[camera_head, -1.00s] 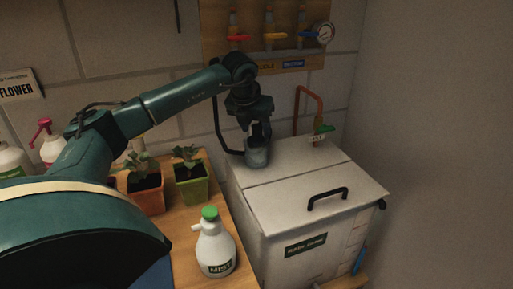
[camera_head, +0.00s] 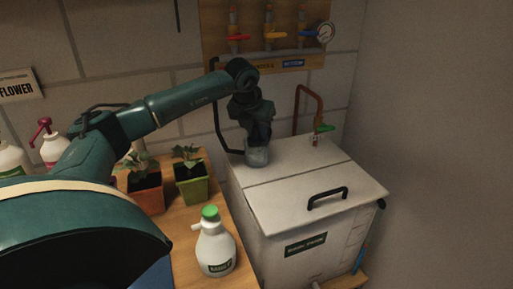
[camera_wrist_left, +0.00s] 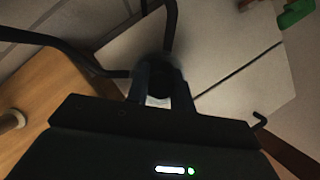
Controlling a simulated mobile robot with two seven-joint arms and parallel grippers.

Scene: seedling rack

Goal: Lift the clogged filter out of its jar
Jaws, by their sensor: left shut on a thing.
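The jar (camera_head: 257,157) is a small clear grey cup standing on the back left of the white tank's lid. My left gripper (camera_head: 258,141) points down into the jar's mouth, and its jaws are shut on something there. In the left wrist view, the gripper's two fingers (camera_wrist_left: 162,97) close around a dark round shape (camera_wrist_left: 160,68), which I take to be the filter. The filter is mostly hidden by the fingers and the jar's rim, and it is too dark to make out detail. My right gripper is not in view.
The white tank (camera_head: 285,205) has a black handle (camera_head: 327,198) on its lid. A red pipe with a green tap (camera_head: 324,128) rises at the back right. A valve board (camera_head: 270,60) hangs behind.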

